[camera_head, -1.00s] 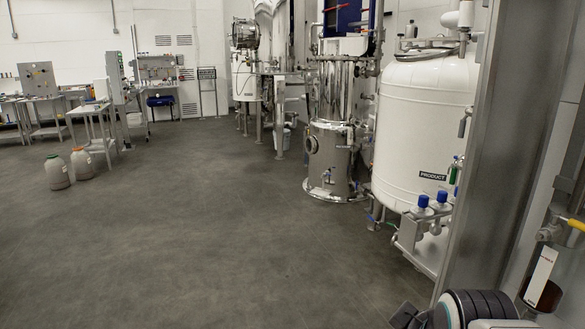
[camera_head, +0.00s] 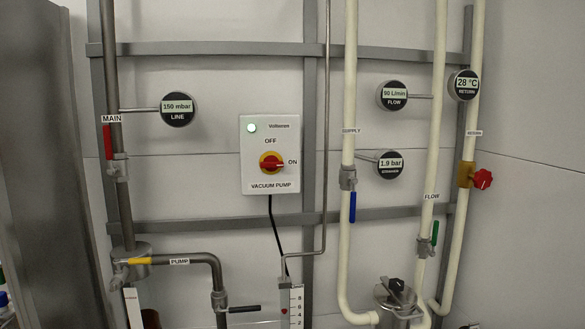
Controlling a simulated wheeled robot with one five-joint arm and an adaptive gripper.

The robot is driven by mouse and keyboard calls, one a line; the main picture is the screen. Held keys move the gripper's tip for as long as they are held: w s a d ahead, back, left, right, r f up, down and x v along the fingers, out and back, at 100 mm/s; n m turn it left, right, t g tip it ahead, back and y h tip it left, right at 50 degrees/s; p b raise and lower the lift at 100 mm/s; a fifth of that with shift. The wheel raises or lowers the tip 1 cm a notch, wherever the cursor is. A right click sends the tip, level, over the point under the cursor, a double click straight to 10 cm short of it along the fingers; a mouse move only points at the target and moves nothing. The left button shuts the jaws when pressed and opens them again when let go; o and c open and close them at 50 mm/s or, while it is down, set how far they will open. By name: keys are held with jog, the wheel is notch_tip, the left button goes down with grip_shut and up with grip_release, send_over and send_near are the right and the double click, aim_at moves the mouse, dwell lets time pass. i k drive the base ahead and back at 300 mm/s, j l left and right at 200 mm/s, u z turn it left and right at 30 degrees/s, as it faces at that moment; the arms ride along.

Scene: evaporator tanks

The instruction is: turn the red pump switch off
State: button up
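The red pump switch (camera_head: 271,163) is a red rotary knob on a yellow round plate. It sits on a white box (camera_head: 285,118) labelled VACUUM PUMP, fixed to the wall frame near the middle of the view. The knob lies sideways, in line with the ON mark at its right; OFF is printed above it. A small lamp (camera_head: 252,128) at the box's upper left glows pale green-white. My gripper is not in the current view.
Pipes with a red-handled MAIN valve (camera_head: 107,141) and a yellow-handled valve (camera_head: 140,261) stand left of the box. A blue-handled supply pipe (camera_head: 352,207) and a red valve knob (camera_head: 482,179) are at right. A grey post (camera_head: 40,150) rises at far left.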

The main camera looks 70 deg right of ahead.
aim_at(272, 163)
jog(key=z, duration=2.15)
jog(key=i+l+u, duration=0.15)
jog(key=i+l, duration=0.05)
jog(key=l, duration=0.1)
